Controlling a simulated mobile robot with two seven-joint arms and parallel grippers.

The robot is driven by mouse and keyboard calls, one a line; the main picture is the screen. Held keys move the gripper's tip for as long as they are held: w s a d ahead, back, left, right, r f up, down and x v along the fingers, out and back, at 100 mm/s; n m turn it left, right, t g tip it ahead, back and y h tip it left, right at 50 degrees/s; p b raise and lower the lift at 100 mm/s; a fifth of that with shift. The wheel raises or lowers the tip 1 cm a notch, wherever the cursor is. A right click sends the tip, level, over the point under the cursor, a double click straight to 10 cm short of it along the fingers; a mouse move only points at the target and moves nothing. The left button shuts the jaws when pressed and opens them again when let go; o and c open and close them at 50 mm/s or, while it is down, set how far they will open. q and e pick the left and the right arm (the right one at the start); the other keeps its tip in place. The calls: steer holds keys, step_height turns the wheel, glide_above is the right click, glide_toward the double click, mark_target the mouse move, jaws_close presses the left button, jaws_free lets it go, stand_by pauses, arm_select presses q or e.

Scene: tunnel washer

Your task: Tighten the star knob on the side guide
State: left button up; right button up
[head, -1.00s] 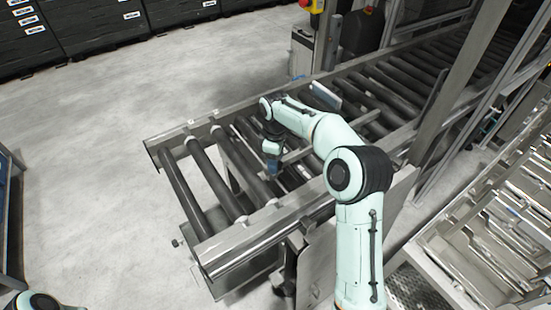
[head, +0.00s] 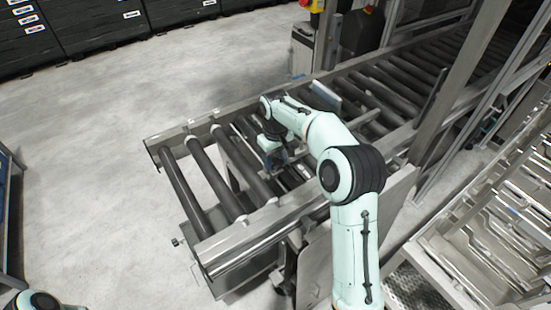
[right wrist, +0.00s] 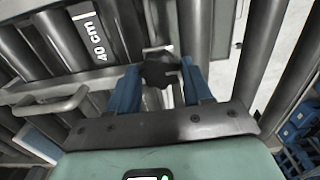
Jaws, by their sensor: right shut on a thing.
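The dark star knob (right wrist: 160,70) shows in the right wrist view between the two blue fingers of my right gripper (right wrist: 162,86). The fingers are shut on it from both sides. The knob sits by a metal bracket that appears to belong to the side guide, whose outline I cannot make out fully. In the head view my right gripper (head: 277,160) is low over the conveyor rollers, and its own body and the arm hide the knob. My left gripper is out of view; only a bit of the left arm shows at the bottom left.
The roller conveyor (head: 222,245) has metal side rails around the arm. A plate marked "40 cm" (right wrist: 95,30) and a metal handle (right wrist: 50,105) lie close to the gripper. A post with a red button (head: 313,5) stands behind. Open floor (head: 90,130) lies to the left.

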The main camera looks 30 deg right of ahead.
mark_target(276, 162)
stand_by(0.5)
steer(key=o, duration=1)
steer(key=shift+o, duration=0.2)
step_height(276, 162, up, 13)
steer(key=shift+r, duration=0.15)
